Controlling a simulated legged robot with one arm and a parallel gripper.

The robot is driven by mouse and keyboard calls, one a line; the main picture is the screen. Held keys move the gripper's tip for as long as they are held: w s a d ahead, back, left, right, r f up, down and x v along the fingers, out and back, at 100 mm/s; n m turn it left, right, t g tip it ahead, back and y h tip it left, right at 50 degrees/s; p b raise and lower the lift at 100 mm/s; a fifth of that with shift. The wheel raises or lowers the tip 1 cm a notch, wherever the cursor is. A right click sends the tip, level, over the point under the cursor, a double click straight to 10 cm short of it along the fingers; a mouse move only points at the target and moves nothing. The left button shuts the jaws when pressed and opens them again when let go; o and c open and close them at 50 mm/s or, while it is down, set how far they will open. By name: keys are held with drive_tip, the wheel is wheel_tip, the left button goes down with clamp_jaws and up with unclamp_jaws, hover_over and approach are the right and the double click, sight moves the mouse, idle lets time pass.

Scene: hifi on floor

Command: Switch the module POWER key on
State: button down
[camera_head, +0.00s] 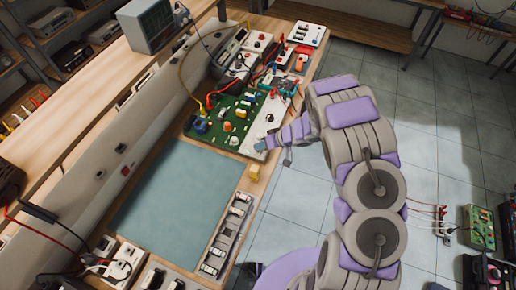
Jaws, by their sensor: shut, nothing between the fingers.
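A green circuit board (212,128) with several coloured parts and wires lies on the wooden bench. A pale panel (262,122) runs along its right side. My gripper (265,143) is at the near right end of this panel, with its arm reaching in from the right. The fingers are shut, small in the view, and look empty. I cannot tell whether they touch the panel. The POWER key cannot be made out at this size, and the gripper may cover part of the panel.
A teal mat (175,190) lies bare in front of the board. Red and black wires cross the far modules. An oscilloscope (150,25) stands at the back.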

sight(261, 151)
drive_tip(key=shift+r, duration=0.15)
wheel_tip(261, 151, up, 6)
drive_tip(key=p, duration=0.6)
idle(0.5)
drive_tip(key=shift+w, duration=0.1)
